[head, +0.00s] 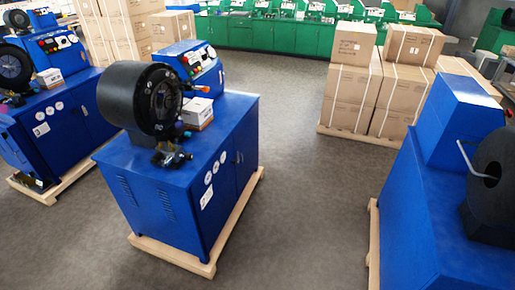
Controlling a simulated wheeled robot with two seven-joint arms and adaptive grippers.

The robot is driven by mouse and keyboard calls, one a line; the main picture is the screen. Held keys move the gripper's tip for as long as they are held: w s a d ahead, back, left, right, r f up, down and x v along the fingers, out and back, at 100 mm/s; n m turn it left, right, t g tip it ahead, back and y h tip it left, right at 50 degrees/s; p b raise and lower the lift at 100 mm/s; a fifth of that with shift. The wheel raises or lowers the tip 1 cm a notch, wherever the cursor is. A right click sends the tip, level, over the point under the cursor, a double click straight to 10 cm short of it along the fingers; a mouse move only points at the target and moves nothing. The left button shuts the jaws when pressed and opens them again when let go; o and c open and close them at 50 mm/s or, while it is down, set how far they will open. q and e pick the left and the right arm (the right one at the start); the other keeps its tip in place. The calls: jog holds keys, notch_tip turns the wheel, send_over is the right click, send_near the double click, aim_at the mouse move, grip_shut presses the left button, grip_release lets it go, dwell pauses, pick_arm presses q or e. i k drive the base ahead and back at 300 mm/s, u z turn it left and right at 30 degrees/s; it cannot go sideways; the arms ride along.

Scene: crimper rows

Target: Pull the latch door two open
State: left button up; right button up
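A blue crimper machine (180,205) stands on a wooden pallet left of centre, with a black round crimping head on top. Its right side has cabinet doors (245,150) that look shut, with small dark handles near their seam. I cannot tell which door is door two. Neither of my grippers is in view.
Another blue crimper (62,115) stands at the left and one (435,215) at the right, with a bent grey rod by its black head. Stacked cartons (350,85) stand behind. Grey floor (300,190) is clear between the middle and right machines.

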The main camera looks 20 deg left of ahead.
aim_at(246, 136)
jog(key=u, duration=0.25)
jog(key=i, duration=1.95)
jog(key=u, duration=0.7)
